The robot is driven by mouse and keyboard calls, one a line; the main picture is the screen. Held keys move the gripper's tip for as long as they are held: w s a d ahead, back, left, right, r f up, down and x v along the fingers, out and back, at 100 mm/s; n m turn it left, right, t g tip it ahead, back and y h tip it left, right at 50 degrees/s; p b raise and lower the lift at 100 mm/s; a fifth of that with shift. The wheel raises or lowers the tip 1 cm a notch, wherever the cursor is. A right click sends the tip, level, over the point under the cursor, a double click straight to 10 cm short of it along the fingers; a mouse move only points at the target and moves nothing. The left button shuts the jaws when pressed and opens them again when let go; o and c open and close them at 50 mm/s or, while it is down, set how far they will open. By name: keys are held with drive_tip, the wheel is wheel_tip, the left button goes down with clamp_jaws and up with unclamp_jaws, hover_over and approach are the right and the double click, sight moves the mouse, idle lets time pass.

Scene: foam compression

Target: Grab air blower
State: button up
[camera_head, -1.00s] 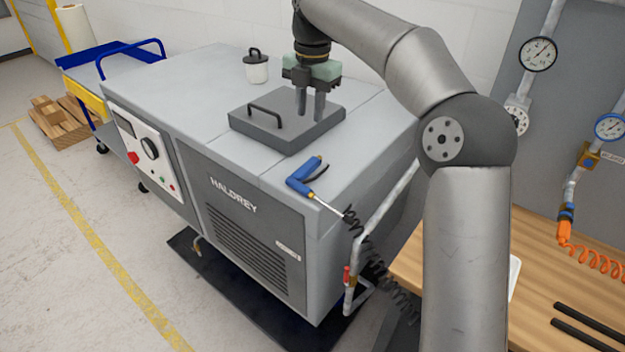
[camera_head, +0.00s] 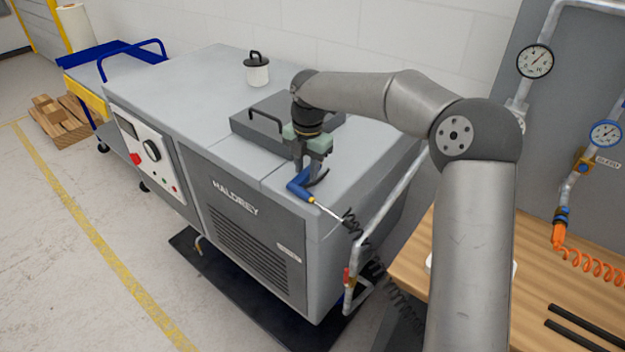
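The blue air blower (camera_head: 299,187) lies on the front right part of the grey machine's top, with its thin metal nozzle pointing toward the machine's right edge. A black coiled hose (camera_head: 372,262) hangs off that edge near it. My gripper (camera_head: 306,172) points down right at the blower, with its fingers around or just above the handle. The upper part of the blower is partly hidden by the fingers. I cannot tell whether the fingers are closed on it.
The machine top (camera_head: 190,85) bears a dark grey lid with a handle (camera_head: 265,120) behind my gripper and a white canister (camera_head: 257,70) farther back. A wooden bench (camera_head: 490,290) with black rods stands at the right. The machine top's left half is clear.

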drive_tip(key=shift+f, duration=0.25)
clamp_jaws()
